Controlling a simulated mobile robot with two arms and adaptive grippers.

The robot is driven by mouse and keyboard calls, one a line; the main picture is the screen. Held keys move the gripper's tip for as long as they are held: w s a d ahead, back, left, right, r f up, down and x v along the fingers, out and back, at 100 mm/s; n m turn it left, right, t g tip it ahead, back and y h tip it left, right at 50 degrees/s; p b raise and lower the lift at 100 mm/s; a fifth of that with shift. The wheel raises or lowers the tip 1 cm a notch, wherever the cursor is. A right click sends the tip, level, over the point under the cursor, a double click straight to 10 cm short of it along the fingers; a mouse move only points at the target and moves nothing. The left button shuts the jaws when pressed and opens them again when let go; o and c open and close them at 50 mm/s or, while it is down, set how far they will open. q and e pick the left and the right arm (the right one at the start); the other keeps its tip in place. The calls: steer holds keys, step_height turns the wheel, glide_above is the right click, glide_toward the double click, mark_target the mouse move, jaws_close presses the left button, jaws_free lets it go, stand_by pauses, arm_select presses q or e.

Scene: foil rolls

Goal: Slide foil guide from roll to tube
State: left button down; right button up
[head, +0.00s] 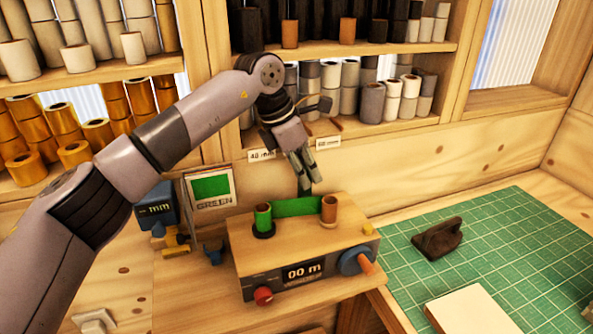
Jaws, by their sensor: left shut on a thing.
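The green foil roll (263,218) stands upright on the left spindle of the wooden winding machine (300,240). A brown tube (329,211) stands upright on its right. A green foil strip (296,208) spans from the roll to near the tube. My left gripper (305,176) comes down from above and behind the machine, between roll and tube and nearer the tube. It is shut on the dark foil guide (304,187), a narrow upright piece at the strip; its lower part is hard to make out. My right gripper is not in view.
The machine front has a "00 m" display (302,272), a red button (263,296) and a blue crank wheel (356,260). A green cutting mat (500,240) with a dark tool (437,238) lies right. Shelves of rolls stand behind. A green sample card (210,188) stands left.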

arm_select(q)
steer(key=shift+d+r, duration=0.15)
steer(key=c, duration=1.9)
jaws_free()
steer(key=shift+c, duration=0.2)
steer(key=o, duration=0.4)
steer(key=shift+w+d, duration=0.1)
steer(key=shift+d, duration=0.1)
steer(key=shift+o, duration=0.3)
steer(key=shift+a, duration=0.3)
steer(key=shift+r, duration=0.15)
steer(key=v, duration=1.1)
steer(key=shift+r, duration=0.2)
steer(key=shift+a+r, duration=0.1)
steer(key=shift+a, duration=0.1)
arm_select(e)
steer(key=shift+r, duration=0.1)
